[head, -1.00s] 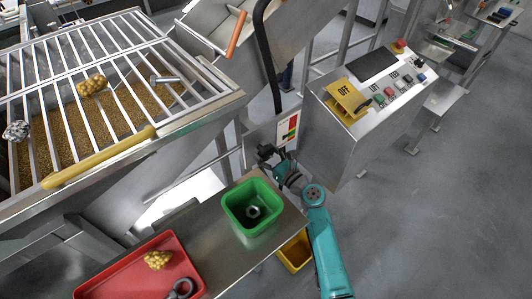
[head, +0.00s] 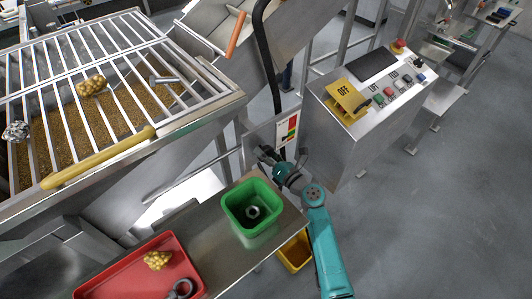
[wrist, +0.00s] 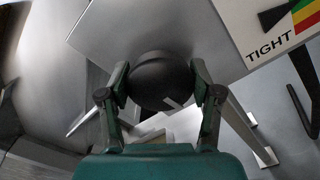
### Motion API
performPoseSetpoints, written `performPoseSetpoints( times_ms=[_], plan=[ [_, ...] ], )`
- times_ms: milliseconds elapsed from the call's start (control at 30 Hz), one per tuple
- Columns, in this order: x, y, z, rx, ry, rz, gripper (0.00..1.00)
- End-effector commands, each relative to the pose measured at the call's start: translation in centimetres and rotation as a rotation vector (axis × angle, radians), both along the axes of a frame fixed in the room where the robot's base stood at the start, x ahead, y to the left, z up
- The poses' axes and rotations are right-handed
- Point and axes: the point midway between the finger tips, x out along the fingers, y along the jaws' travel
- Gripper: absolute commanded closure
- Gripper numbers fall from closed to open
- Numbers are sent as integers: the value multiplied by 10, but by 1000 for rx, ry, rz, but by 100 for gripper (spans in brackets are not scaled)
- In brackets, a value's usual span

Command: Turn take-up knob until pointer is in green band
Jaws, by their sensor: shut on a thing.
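The take-up knob (wrist: 162,80) is round and black with a short pale mark on its lower right face. In the wrist view my gripper (wrist: 160,85) has one finger on each side of it and is shut on it. In the head view my gripper (head: 280,158) is just below the gauge plate (head: 279,139), and the knob is hard to make out there. The plate carries a red, green and yellow scale (head: 291,129). In the wrist view the word TIGHT and part of the coloured scale (wrist: 303,18) show beside a dark wedge, perhaps the pointer; its exact reading is unclear.
A green bin (head: 235,219) stands on the steel table near my arm, with a red tray (head: 120,280) at the front left. A yellow bin (head: 295,262) is below the table edge. A control console (head: 350,140) stands to the right. Open floor lies beyond.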

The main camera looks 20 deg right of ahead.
Motion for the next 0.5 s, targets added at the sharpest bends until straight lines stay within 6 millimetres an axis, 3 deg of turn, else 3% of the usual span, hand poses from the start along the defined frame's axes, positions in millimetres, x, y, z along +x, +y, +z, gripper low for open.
performPoseSetpoints(
  times_ms=[467, 500],
  plan=[
    [0, 0, -2, 10, 7, 0, 71],
    [0, 0, -2, 10, 7, 0, 26]
  ],
)
